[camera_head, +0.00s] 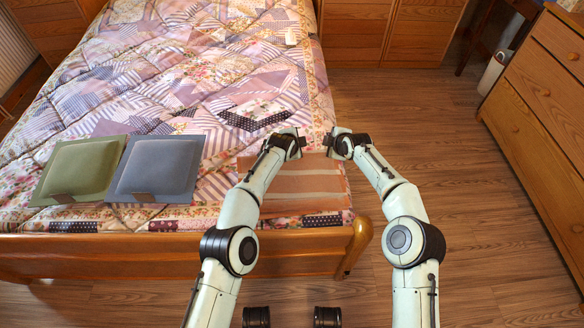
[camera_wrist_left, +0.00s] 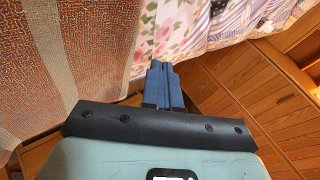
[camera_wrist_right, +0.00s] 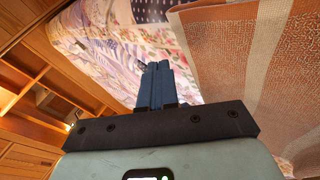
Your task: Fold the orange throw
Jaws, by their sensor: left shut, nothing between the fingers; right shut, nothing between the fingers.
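The orange throw (camera_head: 302,184), with pale stripes, lies on the bed's front right corner between my arms. Its far edge is near my grippers, and my left forearm hides part of it. My left gripper (camera_head: 301,144) is shut and empty by the throw's far side. It also shows in the left wrist view (camera_wrist_left: 164,68), with the throw (camera_wrist_left: 60,60) to its left. My right gripper (camera_head: 328,143) is shut and empty at the bed's right edge. In the right wrist view (camera_wrist_right: 156,68) the throw (camera_wrist_right: 285,70) is to its right, with one layer overlapping another.
A green cushion (camera_head: 82,168) and a grey-blue cushion (camera_head: 158,166) lie left on the patchwork quilt (camera_head: 150,80). The wooden footboard (camera_head: 150,246) runs along the front. A dresser (camera_head: 545,110) stands right, with clear floor (camera_head: 450,130) between.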

